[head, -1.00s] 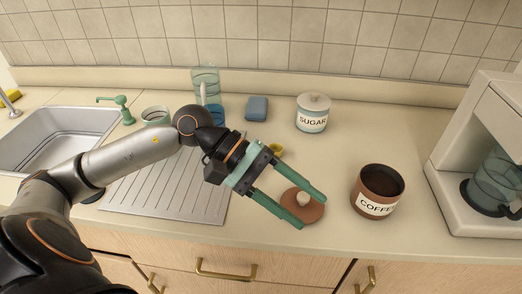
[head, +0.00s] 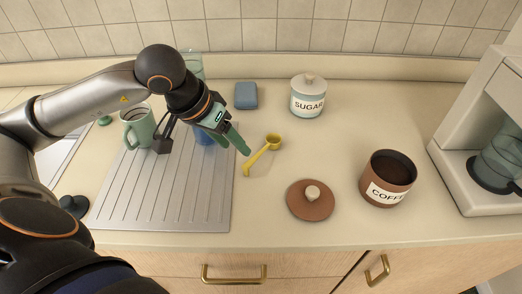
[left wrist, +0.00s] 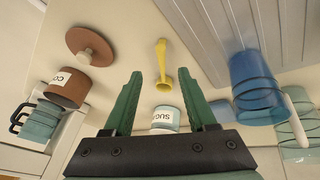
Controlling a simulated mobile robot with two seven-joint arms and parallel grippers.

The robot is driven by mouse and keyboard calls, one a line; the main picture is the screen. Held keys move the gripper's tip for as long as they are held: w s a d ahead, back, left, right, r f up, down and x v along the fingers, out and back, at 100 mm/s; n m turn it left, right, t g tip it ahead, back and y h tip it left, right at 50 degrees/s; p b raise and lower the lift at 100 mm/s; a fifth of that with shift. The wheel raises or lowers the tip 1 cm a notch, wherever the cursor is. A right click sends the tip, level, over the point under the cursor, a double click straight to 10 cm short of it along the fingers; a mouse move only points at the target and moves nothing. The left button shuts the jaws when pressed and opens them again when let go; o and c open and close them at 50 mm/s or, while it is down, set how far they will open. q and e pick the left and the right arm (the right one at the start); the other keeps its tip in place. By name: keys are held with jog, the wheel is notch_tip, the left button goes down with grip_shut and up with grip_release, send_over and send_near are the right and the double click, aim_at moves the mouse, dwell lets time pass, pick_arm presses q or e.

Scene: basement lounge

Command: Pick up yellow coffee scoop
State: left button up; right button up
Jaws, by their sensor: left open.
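The yellow coffee scoop (head: 263,152) lies on the counter just right of the ribbed drainboard, its round bowl toward the back and its handle toward the front. My left gripper (head: 242,144) is just left of the scoop in the head view and above the counter. In the left wrist view the scoop (left wrist: 162,68) shows between the two green fingers of my open left gripper (left wrist: 163,85), beyond the tips. Nothing is held between the fingers. My right gripper is not in view.
The brown lid (head: 311,201) lies in front of the scoop. The open coffee canister (head: 388,179) and the coffee machine (head: 477,140) stand to the right. The sugar jar (head: 308,97) and a blue sponge (head: 246,95) are behind. A green mug (head: 137,128) and a blue cup (head: 204,136) stand left.

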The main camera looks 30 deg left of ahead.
aim_at(249, 160)
pick_arm(q)
jog(key=p+x, duration=0.1)
jog(key=x, duration=0.7)
jog(key=shift+w+a+f, duration=0.1)
jog(key=shift+w+f, duration=0.05)
jog(key=shift+f, duration=0.05)
grip_shut()
dwell(0.4)
